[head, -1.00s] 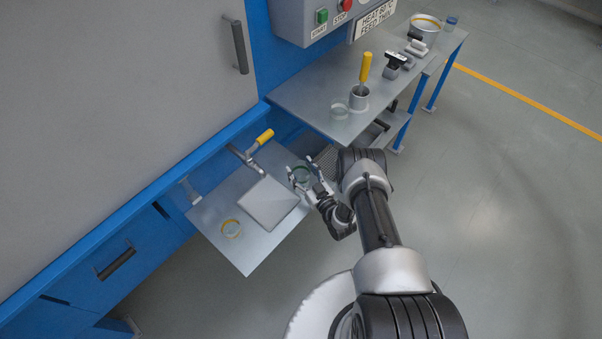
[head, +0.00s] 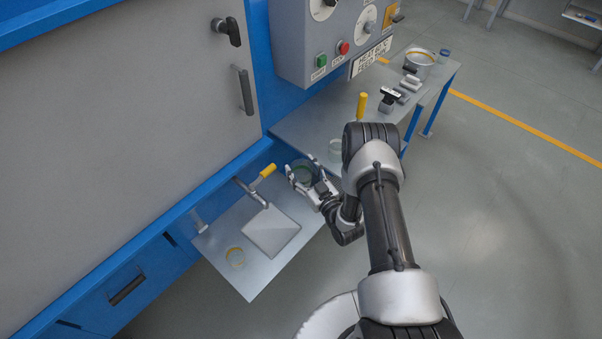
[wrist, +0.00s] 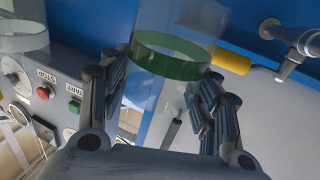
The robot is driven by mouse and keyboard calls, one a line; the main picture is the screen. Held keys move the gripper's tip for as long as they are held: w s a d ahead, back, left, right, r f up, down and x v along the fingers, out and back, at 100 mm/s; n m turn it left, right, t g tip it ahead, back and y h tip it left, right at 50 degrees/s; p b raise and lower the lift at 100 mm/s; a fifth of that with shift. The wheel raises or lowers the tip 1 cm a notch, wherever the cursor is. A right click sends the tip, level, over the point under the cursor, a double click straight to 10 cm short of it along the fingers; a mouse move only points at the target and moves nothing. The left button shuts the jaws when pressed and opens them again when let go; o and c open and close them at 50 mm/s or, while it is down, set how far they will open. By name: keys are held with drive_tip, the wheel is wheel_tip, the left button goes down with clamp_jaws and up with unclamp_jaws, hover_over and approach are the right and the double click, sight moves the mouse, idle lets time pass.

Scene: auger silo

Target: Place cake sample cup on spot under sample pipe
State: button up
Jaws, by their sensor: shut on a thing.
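My gripper (head: 306,176) is shut on a clear cup with a green band (head: 303,168). In the wrist view the cup (wrist: 168,58) sits between the two fingers, in front of the blue frame. The sample pipe (head: 252,193) with its yellow handle (head: 263,177) is to the left of my gripper; it also shows at the upper right of the wrist view (wrist: 292,58). Below the pipe is a square pale pad (head: 271,232) on the grey lower shelf (head: 215,240).
The control box (head: 335,50) hangs above. Bare shelf lies around the pad.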

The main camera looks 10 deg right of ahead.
drive_tip(key=shift+r, duration=0.6)
drive_tip(key=w+r+m+h, duration=0.1)
drive_tip(key=w+r+h, duration=0.15)
drive_tip(key=r, duration=0.75)
wheel_tip(320, 180, up, 7)
hover_over(299, 165)
drive_tip(key=s+r+m+h, duration=0.1)
drive_tip(key=s+r, duration=0.1)
drive_tip(key=r, duration=0.5)
drive_tip(key=s+r+m+h, duration=0.1)
drive_tip(key=s+r+h, duration=0.1)
drive_tip(key=r, duration=0.5)
drive_tip(key=shift+s+m+t, duration=0.3)
drive_tip(key=shift+s+t, duration=0.1)
drive_tip(key=shift+s, duration=0.2)
drive_tip(key=shift+f, duration=0.1)
